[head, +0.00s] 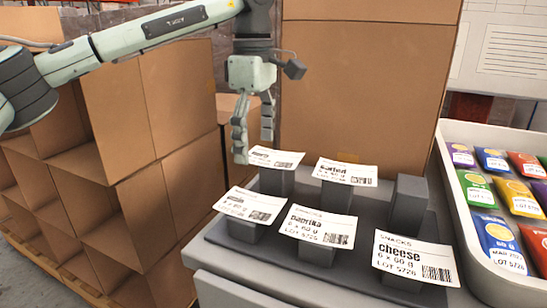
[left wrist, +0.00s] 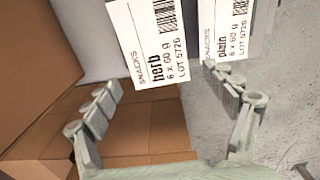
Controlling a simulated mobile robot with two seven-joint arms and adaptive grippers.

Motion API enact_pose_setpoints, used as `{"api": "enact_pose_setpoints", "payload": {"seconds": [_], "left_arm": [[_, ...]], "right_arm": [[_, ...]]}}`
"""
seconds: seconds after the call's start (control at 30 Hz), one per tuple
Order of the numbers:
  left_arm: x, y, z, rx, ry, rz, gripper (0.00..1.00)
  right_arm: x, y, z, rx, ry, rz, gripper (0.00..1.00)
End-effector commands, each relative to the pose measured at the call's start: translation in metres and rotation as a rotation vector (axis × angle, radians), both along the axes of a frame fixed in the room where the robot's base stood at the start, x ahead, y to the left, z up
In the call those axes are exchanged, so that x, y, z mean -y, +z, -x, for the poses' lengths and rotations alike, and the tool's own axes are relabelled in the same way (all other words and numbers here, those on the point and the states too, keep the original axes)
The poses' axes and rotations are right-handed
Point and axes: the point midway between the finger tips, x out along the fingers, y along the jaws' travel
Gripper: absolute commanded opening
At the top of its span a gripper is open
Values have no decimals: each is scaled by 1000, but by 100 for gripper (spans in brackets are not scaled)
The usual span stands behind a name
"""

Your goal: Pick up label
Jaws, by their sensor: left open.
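White printed labels lie on dark grey blocks on a stand. In the head view, they are a back left label (head: 275,157), a salted label (head: 346,172), a front left label (head: 250,205), a paprika label (head: 318,228) and a cheese label (head: 415,258). The names on the two left ones are too small to read there. My left gripper (head: 254,146) points down, open and empty, just behind and left of the back left label. In the left wrist view, a herb label (left wrist: 150,45) and a plain label (left wrist: 226,30) lie beyond the open fingers (left wrist: 163,82). My right gripper is out of view.
One block (head: 408,203) at the stand's back right is bare. A white tray (head: 466,200) of colourful snack packs stands at the right. Large cardboard boxes (head: 365,80) rise close behind the stand, and stacked open boxes (head: 115,100) fill the left.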

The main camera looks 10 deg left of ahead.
Motion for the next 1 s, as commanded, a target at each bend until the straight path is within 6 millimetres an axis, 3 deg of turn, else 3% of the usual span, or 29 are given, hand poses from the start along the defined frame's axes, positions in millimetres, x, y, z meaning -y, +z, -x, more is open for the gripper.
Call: {"api": "enact_pose_setpoints", "payload": {"seconds": [0.43, 0.7, 1.0], "left_arm": [[0, -3, 0, 0, 0, 0, 84], [0, -3, 0, 0, 0, 0, 51], [0, -2, 0, 0, 0, 0, 51]], "right_arm": [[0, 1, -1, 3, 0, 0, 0], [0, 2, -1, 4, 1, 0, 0], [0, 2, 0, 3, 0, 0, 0]]}}
